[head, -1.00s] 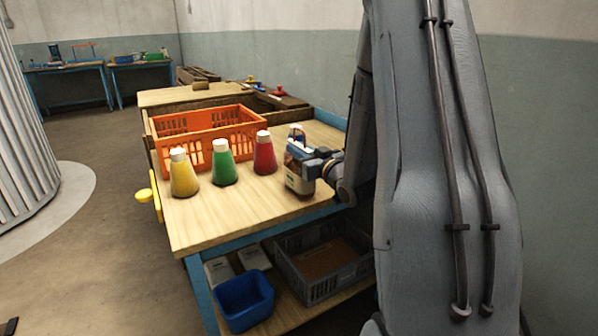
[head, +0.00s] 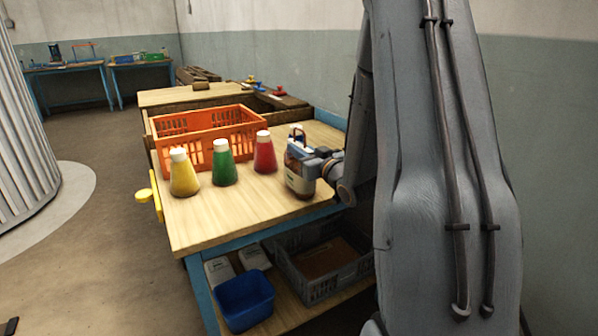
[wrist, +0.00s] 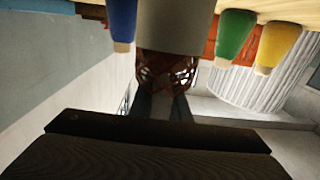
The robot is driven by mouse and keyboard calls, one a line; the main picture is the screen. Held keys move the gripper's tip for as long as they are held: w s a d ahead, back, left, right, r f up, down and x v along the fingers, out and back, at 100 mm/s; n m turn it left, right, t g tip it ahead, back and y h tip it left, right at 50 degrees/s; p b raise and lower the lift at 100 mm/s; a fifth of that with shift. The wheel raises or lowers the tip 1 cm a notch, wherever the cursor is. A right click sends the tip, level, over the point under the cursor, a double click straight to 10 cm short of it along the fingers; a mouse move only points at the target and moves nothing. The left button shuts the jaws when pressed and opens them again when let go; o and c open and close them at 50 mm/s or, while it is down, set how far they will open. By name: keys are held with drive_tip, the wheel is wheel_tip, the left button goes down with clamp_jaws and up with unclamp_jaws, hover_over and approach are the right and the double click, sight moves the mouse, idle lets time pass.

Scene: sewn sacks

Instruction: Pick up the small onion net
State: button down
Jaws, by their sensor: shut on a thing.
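The small onion net (head: 297,181) is a brownish-red bag with a pale band and a loop at its top. It is upright at the right front part of the wooden table (head: 220,225). My gripper (head: 312,165) reaches it from the right and is shut on it. In the wrist view, reddish-brown mesh (wrist: 165,68) shows between the dark fingers, beside a grey-beige band. The fingers hide part of the net. I cannot tell whether its base touches the table.
Yellow (head: 183,175), green (head: 223,165) and red (head: 265,155) bottles stand left of the net, and a blue one (head: 297,131) behind it. An orange crate (head: 200,145) is behind the bottles. A blue bin (head: 245,300) and grey crate (head: 310,280) sit below. The front left tabletop is clear.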

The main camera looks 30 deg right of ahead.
drive_tip(key=shift+f, duration=0.15)
idle(0.6)
wheel_tip(320, 180, up, 10)
drive_tip(key=shift+r, duration=0.15)
idle(0.4)
idle(0.7)
